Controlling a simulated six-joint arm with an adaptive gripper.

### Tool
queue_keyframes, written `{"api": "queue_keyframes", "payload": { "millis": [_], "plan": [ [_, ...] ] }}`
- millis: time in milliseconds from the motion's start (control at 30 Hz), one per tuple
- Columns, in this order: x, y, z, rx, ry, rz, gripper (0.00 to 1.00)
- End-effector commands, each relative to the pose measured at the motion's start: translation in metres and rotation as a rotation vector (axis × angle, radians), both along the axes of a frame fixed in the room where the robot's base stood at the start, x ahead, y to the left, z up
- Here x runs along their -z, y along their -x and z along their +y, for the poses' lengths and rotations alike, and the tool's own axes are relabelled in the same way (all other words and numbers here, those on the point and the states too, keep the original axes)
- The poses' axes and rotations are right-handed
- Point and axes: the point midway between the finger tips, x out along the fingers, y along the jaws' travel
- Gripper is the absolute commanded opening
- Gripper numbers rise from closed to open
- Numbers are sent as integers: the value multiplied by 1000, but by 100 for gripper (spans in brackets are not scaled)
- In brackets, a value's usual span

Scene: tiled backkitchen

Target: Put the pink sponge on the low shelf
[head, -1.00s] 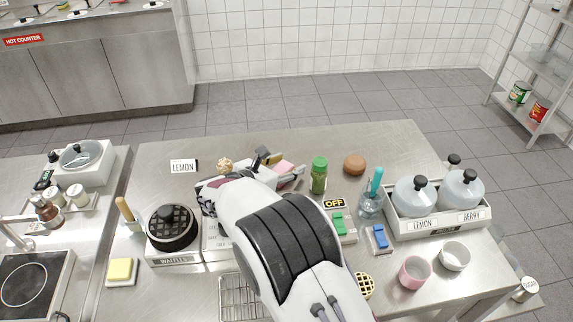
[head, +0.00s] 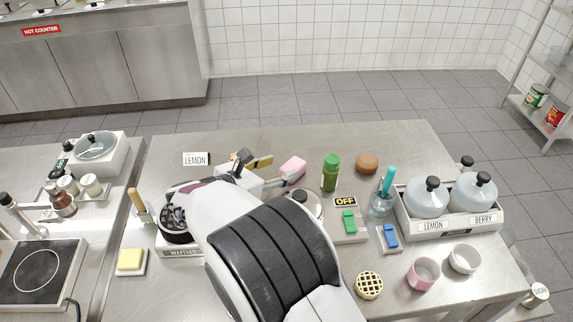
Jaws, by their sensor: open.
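The pink sponge (head: 294,165) lies on the steel worktop toward its back middle, partly hidden by a finger of my gripper. My gripper (head: 271,169) is open, its fingers low over the worktop. One finger is beside the sponge's near side; the other is farther left. I cannot tell whether it touches the sponge. A steel rack stands at the far right; its low shelf (head: 528,107) holds a green can and a red can.
A green-lidded jar (head: 330,172) and a brown bun (head: 367,162) stand right of the sponge. A tan and black item (head: 262,161) lies by the fingers. Floor is clear between worktop and rack.

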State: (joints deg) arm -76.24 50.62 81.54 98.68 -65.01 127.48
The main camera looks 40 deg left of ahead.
Motion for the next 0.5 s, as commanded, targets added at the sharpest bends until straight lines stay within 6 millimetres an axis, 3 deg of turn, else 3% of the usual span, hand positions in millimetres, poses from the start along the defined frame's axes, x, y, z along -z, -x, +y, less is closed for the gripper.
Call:
{"api": "queue_keyframes", "payload": {
  "millis": [200, 500],
  "plan": [
    [-7, 19, 0, -1, 0, 1, 46],
    [-9, 23, 0, 1, 0, 0, 46]
  ]
}}
